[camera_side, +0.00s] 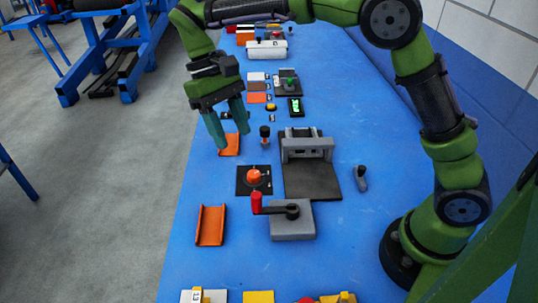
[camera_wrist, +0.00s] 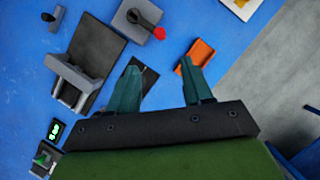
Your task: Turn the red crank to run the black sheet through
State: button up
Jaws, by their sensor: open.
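The red crank has an upright red handle (camera_side: 256,203) on a dark arm over a grey block (camera_side: 292,224). In the wrist view its red knob (camera_wrist: 159,33) lies beyond my fingertips. A flat black piece (camera_side: 312,182) lies in front of a grey frame (camera_side: 307,145). In the wrist view the black piece (camera_wrist: 97,42) and frame (camera_wrist: 76,84) are at left. I cannot tell whether this piece is the sheet or a base plate. My gripper (camera_side: 233,139) is open and empty, above the table, apart from the crank; its fingers (camera_wrist: 160,64) also show in the wrist view.
Between gripper and crank is a dark plate with an orange knob (camera_side: 254,176). An orange tray (camera_side: 210,226) lies left of the crank; another (camera_side: 229,146) is by my fingers. A small dark-topped lever (camera_side: 265,132) and a grey knob piece (camera_side: 361,178) stand nearby.

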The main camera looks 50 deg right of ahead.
aim_at(255, 193)
jog(key=x, duration=1.6)
jog(key=shift+f, duration=0.3)
jog(key=shift+c, duration=0.3)
grip_shut()
